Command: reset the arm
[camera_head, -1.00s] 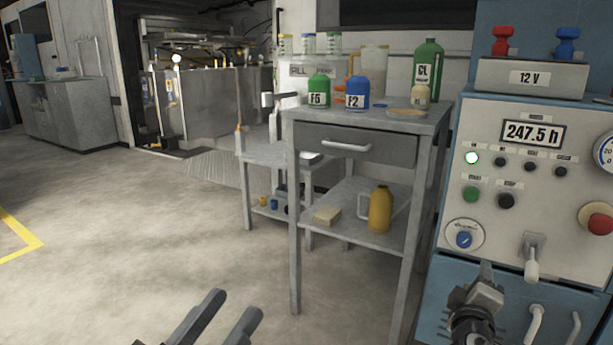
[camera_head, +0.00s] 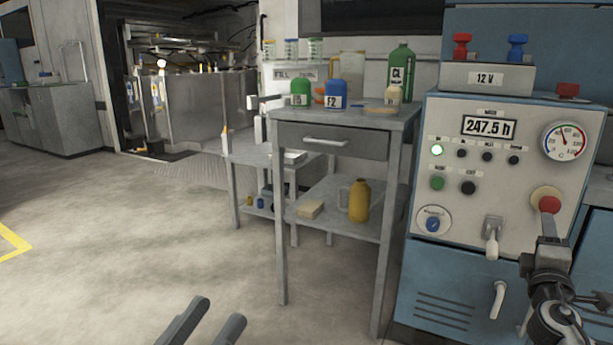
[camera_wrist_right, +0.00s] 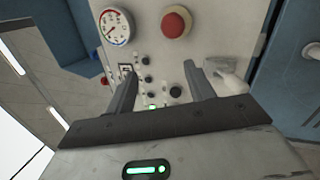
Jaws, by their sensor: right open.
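My right gripper (camera_head: 549,243) is in front of the blue machine's control panel (camera_head: 465,205), its tip just below the red stop button (camera_head: 547,203) in the head view. In the right wrist view my right gripper (camera_wrist_right: 162,85) has its two fingers apart with nothing held; panel buttons show beyond the gap. The red button also shows there (camera_wrist_right: 176,22), above the fingers. I cannot tell whether the gripper touches the panel. My left gripper (camera_head: 207,322) is at the bottom of the head view, its two fingers apart and empty over the floor.
A grey metal table (camera_head: 340,140) with bottles on top stands left of the machine. A yellow jug (camera_head: 359,201) is on its lower shelf. A white lever (camera_head: 492,237) and door handle (camera_head: 498,299) stick out of the machine. The floor (camera_head: 130,250) on the left is clear.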

